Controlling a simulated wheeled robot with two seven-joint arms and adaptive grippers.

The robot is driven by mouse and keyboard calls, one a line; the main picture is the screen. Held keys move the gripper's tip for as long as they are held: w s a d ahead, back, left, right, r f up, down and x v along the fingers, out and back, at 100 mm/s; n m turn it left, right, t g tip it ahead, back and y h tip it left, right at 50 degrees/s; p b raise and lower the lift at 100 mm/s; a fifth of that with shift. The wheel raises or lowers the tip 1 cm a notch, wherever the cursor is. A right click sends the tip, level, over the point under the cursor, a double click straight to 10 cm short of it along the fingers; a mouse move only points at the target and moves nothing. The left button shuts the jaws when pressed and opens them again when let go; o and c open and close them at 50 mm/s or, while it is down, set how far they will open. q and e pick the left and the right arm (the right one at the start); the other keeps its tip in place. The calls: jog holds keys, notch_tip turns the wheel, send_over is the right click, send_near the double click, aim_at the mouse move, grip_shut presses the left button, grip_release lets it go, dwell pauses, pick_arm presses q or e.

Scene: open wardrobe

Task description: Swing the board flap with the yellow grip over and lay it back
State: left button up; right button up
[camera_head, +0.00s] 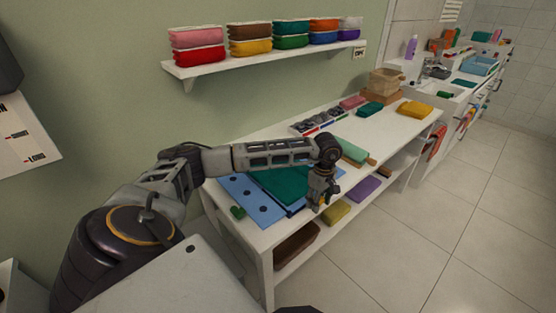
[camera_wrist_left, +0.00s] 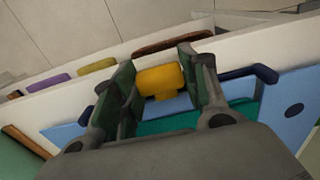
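The blue folding board (camera_head: 254,199) lies on the near end of the white table, with a dark green cloth (camera_head: 283,183) on it. The board (camera_wrist_left: 292,110) and cloth (camera_wrist_left: 165,124) also show in the left wrist view. The yellow grip (camera_wrist_left: 160,79) sits at the board's front edge. My left gripper (camera_head: 322,203) points down at that edge. In the head view the gripper mostly hides the grip. My right gripper is not in view.
Folded cloths and a compartment box (camera_head: 318,123) stand further along the white table (camera_head: 403,129). Folded cloths lie on its lower shelf, including a purple one (camera_head: 363,188). A wall shelf (camera_head: 262,58) holds folded stacks. The tiled floor in front is clear.

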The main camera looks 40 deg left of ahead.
pick_arm(q)
jog(key=shift+c, duration=0.4)
jog(key=shift+a+r+h+p, duration=0.1)
jog(key=shift+r+h+p, duration=0.55)
jog(key=shift+r, duration=1)
jog(key=shift+a+r+h, duration=0.2)
jog(key=shift+r+h, duration=0.25)
jog(key=shift+r, duration=0.25)
jog(key=shift+a+r+h, duration=0.15)
jog(key=shift+r+h, duration=0.25)
jog(key=shift+r, duration=0.25)
jog(key=shift+w, duration=0.1)
jog(key=shift+a+r+h, duration=0.3)
jog(key=shift+r+h, duration=0.1)
jog(key=shift+r, duration=0.3)
jog(key=shift+a+r+h, duration=0.25)
jog(key=shift+r+h, duration=0.15)
jog(key=shift+r, duration=0.3)
